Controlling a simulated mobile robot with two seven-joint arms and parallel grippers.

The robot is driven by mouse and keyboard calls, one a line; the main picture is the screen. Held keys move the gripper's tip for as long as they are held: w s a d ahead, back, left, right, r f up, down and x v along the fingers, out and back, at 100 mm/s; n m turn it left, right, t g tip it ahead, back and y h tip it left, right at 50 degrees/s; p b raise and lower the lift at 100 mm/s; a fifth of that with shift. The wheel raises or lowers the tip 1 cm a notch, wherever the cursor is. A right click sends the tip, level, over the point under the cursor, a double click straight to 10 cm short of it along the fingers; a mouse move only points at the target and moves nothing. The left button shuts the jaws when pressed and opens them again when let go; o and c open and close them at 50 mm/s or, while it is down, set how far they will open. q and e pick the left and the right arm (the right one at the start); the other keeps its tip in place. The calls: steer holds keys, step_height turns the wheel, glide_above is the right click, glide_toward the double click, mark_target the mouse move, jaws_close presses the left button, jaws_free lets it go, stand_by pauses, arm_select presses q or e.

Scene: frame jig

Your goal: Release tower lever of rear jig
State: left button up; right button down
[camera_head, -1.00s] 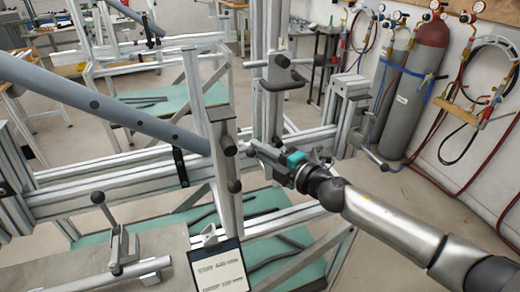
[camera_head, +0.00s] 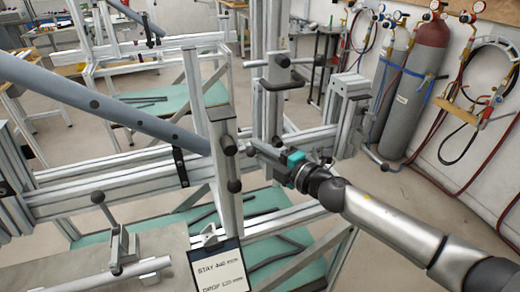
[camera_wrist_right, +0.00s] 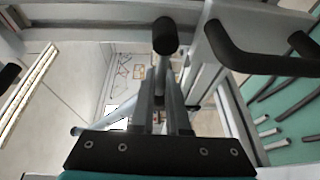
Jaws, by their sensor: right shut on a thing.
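The jig's upright metal tower (camera_head: 271,100) stands in the middle of the head view. My right gripper (camera_head: 258,149) reaches it from the right, low on the tower. In the right wrist view the gripper (camera_wrist_right: 160,95) is shut on the grey stem of a lever, whose black knob (camera_wrist_right: 165,36) sticks out past the fingertips. In the head view a small black knob (camera_head: 250,151) shows at the fingertips; much of the lever is hidden by the gripper. My left gripper is not in view.
A grey tube (camera_head: 100,103) slopes across the jig from the left. A nearer post (camera_head: 222,150) stands just left of my right gripper. A black handle (camera_wrist_right: 265,50) is close by in the wrist view. A sign (camera_head: 218,270) hangs in front. Gas cylinders (camera_head: 415,90) stand at right.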

steer(key=m, duration=0.1)
steer(key=r+m+b, duration=0.1)
steer(key=shift+m+t+y, duration=0.3)
steer(key=shift+w+d+r+m+t+y+b, duration=0.15)
steer(key=shift+r+m+t, duration=0.15)
steer(key=shift+m, duration=0.4)
steer(key=shift+s+d+r+m+t+y+b, duration=0.15)
steer(key=shift+r+m+t, duration=0.15)
steer(key=shift+m, duration=0.4)
steer(key=shift+w+d+r+m+t+b, duration=0.15)
steer(key=shift+r+m+t, duration=0.15)
steer(key=shift+m, duration=0.4)
steer(key=c, duration=0.9)
jaws_free()
steer(key=v, duration=1.5)
steer(key=shift+r, duration=0.1)
